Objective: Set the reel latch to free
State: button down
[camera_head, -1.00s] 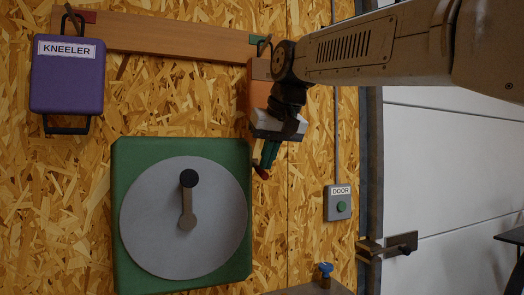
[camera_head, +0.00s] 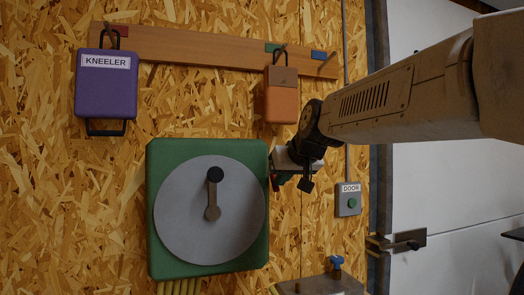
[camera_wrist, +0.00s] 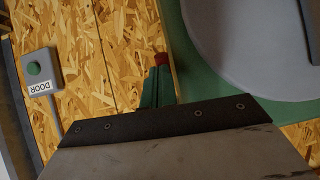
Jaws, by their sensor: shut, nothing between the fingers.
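The reel is a green box (camera_head: 158,215) on the chipboard wall, with a round grey disc (camera_head: 180,215) and a dark-knobbed crank (camera_head: 213,195) pointing up. Its edge and disc also show at the upper right of the wrist view (camera_wrist: 185,40). My gripper (camera_head: 275,182) is at the upper right edge of the box in the head view. In the wrist view, its green fingers (camera_wrist: 160,72) are together, with red at the tip, beside the box edge and with nothing between them. I cannot make out a separate latch; my gripper may hide it.
A purple KNEELER case (camera_head: 103,92) and an orange case (camera_head: 281,102) hang from a wooden rail (camera_head: 185,44) above. A DOOR button box (camera_head: 348,200) and a door handle (camera_head: 400,242) are to the right. A blue knob (camera_head: 336,262) stands below.

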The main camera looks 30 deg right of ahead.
dwell(0.6)
jog(key=s+f+v, duration=0.1)
jog(key=v, duration=1.2)
jog(key=shift+s+f, duration=0.2)
jog(key=shift+s, duration=0.2)
jog(key=s+a+f+g, duration=0.2)
jog(key=s+f, duration=0.4)
jog(key=f, duration=0.4)
jog(key=s+a+f+g, duration=0.3)
jog(key=s+f, duration=0.3)
jog(key=f, duration=0.5)
jog(key=s+a+f+n+g, duration=0.1)
jog(key=s+a+f+g, duration=0.2)
jog(key=s+f, duration=0.3)
notch_tip(320, 180, down, 5)
jog(key=shift+s+f+g+y, duration=0.2)
jog(key=shift+s+g+y, duration=0.15)
jog(key=shift+g, duration=0.55)
jog(key=shift+w, duration=0.1)
